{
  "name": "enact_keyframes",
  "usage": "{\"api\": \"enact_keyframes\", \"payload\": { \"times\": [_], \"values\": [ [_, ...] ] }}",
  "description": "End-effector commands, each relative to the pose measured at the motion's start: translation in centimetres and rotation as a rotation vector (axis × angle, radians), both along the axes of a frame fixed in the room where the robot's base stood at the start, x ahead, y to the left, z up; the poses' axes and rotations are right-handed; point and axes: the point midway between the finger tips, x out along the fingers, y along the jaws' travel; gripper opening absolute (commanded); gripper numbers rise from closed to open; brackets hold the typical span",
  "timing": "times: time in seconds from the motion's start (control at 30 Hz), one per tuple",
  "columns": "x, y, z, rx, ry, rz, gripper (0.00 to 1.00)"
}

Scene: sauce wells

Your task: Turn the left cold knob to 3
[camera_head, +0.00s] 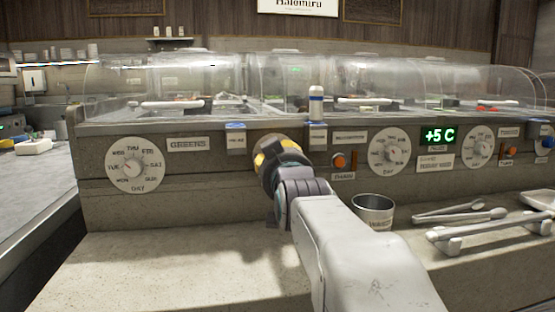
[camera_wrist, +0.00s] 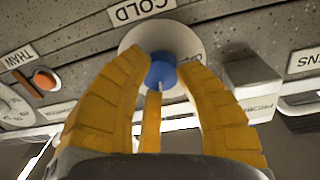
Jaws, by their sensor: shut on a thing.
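My gripper (camera_wrist: 162,72) is shut on a blue knob (camera_wrist: 161,66) at the centre of a round white dial (camera_wrist: 133,36). Its yellow fingers sit around the knob from both sides, with another finger below. A plate reading COLD (camera_wrist: 141,10) is beside the dial in the wrist view, where the lettering is upside down or tilted. The fingers hide most of the dial's markings, so I cannot read the setting. In the head view my gripper (camera_head: 270,156) reaches the counter front right of the GREENS plate (camera_head: 188,144) and covers the knob.
Day dials (camera_head: 134,164) and (camera_head: 390,151) flank the spot. An orange THAW button (camera_head: 340,160) is close on the right. A metal cup (camera_head: 373,211) and tongs (camera_head: 490,228) lie on the ledge at right. The ledge at left (camera_head: 170,250) is clear. Clear domes (camera_head: 190,80) stand above.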

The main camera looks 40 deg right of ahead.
Motion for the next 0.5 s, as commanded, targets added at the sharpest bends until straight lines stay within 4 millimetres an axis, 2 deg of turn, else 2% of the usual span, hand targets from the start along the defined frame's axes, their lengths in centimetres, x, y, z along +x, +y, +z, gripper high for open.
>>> {"api": "enact_keyframes", "payload": {
  "times": [0.5],
  "values": [
    [0.08,0.10,0.30,0.236,-0.124,-0.001,0.00]
  ]
}}
